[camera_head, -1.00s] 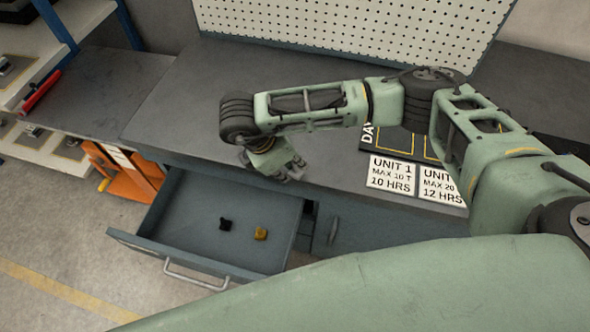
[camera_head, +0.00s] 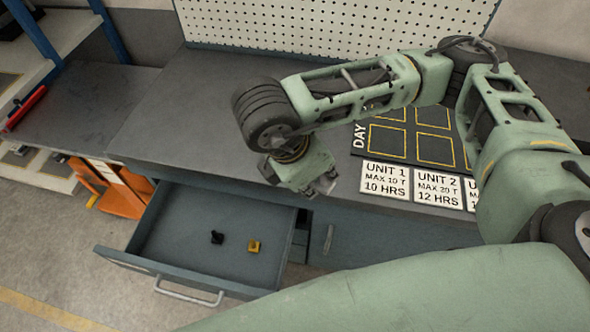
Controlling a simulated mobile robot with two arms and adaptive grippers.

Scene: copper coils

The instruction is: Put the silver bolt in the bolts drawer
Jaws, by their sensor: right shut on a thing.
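My right gripper (camera_head: 322,186) is over the front edge of the workbench, a little right of the open drawer. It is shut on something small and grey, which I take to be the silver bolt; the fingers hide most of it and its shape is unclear. The open drawer (camera_head: 180,235) is pulled out below the bench, left of the gripper. No label for the drawer is readable. My left gripper is not in view.
The grey workbench (camera_head: 190,110) is mostly clear left of the arm. A dark board with yellow squares (camera_head: 387,140) and white unit cards (camera_head: 385,179) lies on the right. An orange object (camera_head: 118,190) stands left of the drawer. A pegboard (camera_head: 330,25) rises behind.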

